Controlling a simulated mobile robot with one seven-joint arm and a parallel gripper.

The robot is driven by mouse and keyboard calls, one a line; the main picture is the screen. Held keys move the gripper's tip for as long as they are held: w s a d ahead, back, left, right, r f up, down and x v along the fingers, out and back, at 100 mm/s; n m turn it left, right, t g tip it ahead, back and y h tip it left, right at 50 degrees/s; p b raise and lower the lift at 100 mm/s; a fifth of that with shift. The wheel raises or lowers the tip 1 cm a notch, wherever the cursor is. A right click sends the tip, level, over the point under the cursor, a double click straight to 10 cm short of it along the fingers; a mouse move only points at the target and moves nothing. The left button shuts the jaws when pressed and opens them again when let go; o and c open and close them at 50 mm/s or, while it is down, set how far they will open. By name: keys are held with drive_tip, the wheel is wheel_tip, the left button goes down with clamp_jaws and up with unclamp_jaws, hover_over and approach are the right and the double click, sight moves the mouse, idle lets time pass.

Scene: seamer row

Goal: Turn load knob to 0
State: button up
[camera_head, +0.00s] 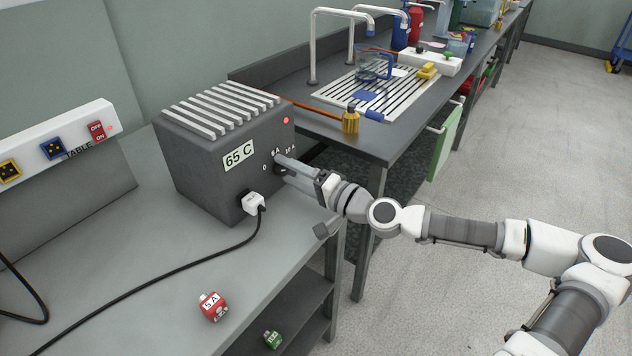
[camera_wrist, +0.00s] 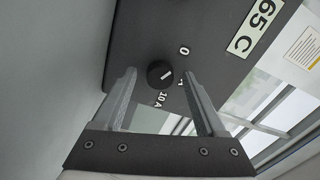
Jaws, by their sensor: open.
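The load knob (camera_wrist: 160,74) is a small round black dial with a white line, on the front of a dark grey box (camera_head: 205,165). In the wrist view the white line slants up to the right; I cannot tell exactly which mark it meets. The "0" mark (camera_wrist: 184,50) is up right of the knob and "10 A" (camera_wrist: 160,98) is below it. The middle mark is hidden behind a finger there. My gripper (camera_wrist: 159,75) is open, one fingertip on each side of the knob, with gaps showing. In the head view my gripper (camera_head: 282,165) is close to the panel and mostly hides the knob.
A white plug (camera_head: 252,203) with a black cable sits in the box front below the knob. A "65 C" label (camera_head: 239,155) is left of it. A red block (camera_head: 212,307) lies on the bench front. A sink bench (camera_head: 400,140) stands behind.

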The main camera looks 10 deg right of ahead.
drive_tip(key=p+v, duration=0.1)
drive_tip(key=v, duration=1.6)
drive_tip(key=shift+r, duration=0.1)
